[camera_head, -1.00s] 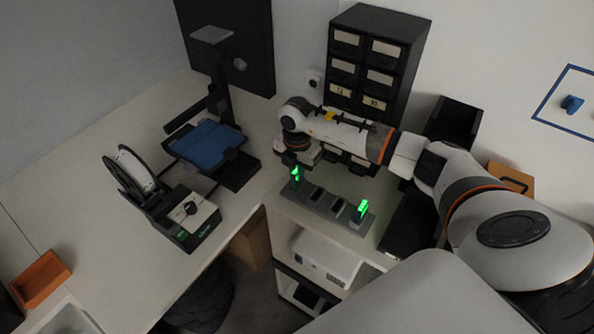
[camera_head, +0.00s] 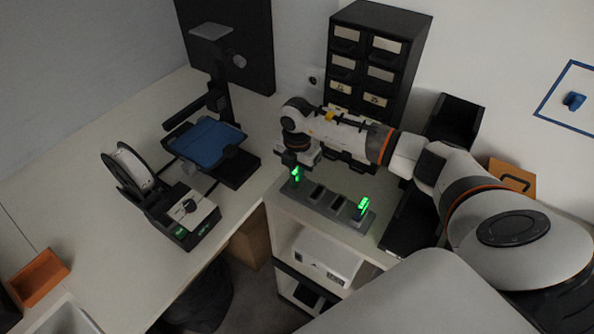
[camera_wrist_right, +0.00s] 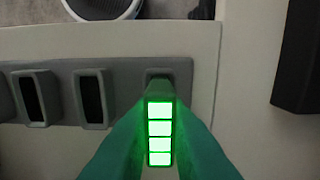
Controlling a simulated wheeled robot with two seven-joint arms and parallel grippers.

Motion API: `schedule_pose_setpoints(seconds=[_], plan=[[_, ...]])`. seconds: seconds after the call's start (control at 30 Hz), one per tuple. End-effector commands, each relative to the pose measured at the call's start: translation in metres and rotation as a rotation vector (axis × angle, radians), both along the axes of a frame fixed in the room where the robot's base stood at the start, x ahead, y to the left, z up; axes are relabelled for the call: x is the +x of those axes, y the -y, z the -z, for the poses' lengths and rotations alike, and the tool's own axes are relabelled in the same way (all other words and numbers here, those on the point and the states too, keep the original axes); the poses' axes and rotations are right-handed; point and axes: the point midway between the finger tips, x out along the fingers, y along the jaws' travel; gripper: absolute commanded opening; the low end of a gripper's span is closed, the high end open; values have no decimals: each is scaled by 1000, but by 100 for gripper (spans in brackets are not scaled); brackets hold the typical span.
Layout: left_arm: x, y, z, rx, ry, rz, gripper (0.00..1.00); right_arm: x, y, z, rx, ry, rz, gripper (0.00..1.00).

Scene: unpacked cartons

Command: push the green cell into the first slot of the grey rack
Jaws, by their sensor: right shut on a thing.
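The green cell (camera_wrist_right: 159,132) is a lit block with several bright green segments, held between the fingertips of my right gripper (camera_wrist_right: 160,150). In the head view it glows (camera_head: 296,175) under my right gripper (camera_head: 296,164), at the left end of the grey rack (camera_head: 326,205). In the wrist view the cell stands at the end slot of the rack (camera_wrist_right: 124,83), in front of its opening. How deep it sits in the slot I cannot tell. A second green cell (camera_head: 362,207) stands at the rack's right end. My left gripper is not in view.
The rack stands on a white shelf unit (camera_head: 370,237) with little free edge around it. A black drawer cabinet (camera_head: 376,60) rises behind my right arm. A black bin (camera_head: 454,121) is to the right. A desk with devices lies left.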

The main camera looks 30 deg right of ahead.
Motion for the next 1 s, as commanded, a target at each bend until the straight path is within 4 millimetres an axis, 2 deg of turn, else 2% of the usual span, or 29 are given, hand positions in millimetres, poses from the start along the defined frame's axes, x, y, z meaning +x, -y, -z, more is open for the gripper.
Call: schedule_pose_setpoints(seconds=[0.03,0.07,0.2,0.57,0.67,1.0], plan=[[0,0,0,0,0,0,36,0,0,0,0,0,0,0],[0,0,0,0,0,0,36,0,0,0,0,0,0,17],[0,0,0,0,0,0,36,0,0,0,0,0,0,39],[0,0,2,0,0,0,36,0,0,-5,-1,1,0,39],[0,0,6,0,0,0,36,1,0,-17,1,3,0,39],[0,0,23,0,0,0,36,1,0,-87,1,5,-1,39]])
